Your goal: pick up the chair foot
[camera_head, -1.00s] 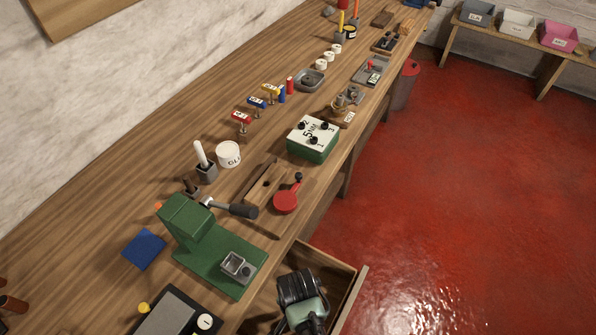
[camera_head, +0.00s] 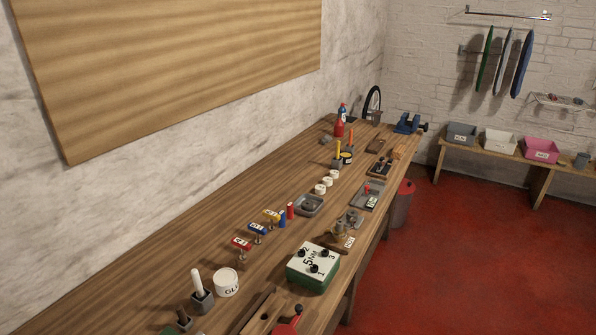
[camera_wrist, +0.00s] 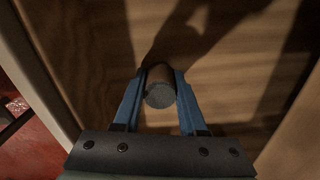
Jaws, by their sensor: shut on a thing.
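In the wrist view my gripper (camera_wrist: 160,78) has its two blue fingers on either side of a short grey-brown cylinder, the chair foot (camera_wrist: 160,96). It is shut on the chair foot, whose round speckled grey end faces the camera. Wooden boards lie around and below it, with dark shadows across them. I cannot tell whether the chair foot still touches the wood. Neither the gripper nor the chair foot shows in the head view now.
The long workbench (camera_head: 130,290) carries a green-white numbered box (camera_head: 313,265), a white tub (camera_head: 226,283) and small trays. A shelf with labelled bins (camera_head: 500,142) stands at the back right. The red floor (camera_head: 450,250) is open. A pale wooden side (camera_wrist: 45,75) rises left of my gripper.

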